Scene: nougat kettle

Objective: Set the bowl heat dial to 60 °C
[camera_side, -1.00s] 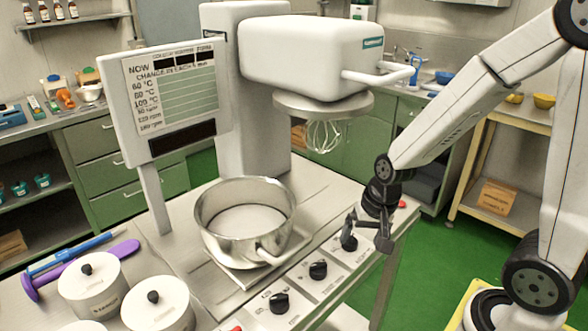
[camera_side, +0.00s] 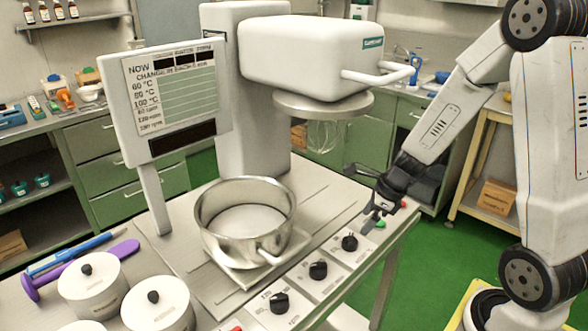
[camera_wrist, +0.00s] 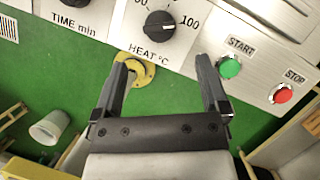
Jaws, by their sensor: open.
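The heat dial, a black knob marked HEAT °C, shows in the wrist view (camera_wrist: 160,25) and in the side view (camera_side: 349,242). In the wrist view its pale pointer line points right, towards the side where 100 is printed. The label at the upper left is cut by the frame edge, so I cannot read the exact setting. My gripper (camera_wrist: 165,62) is open and empty, with its fingers below and either side of the dial in the wrist view, apart from it. In the side view my gripper (camera_side: 368,196) is above the panel near the green button.
The green START button (camera_wrist: 230,67) and red STOP button (camera_wrist: 281,94) lie right of the dial. The TIME knob (camera_side: 318,270) and another black knob (camera_side: 279,303) sit along the panel. A steel bowl (camera_side: 245,252) stands behind the panel; a sign board (camera_side: 176,96) stands at left.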

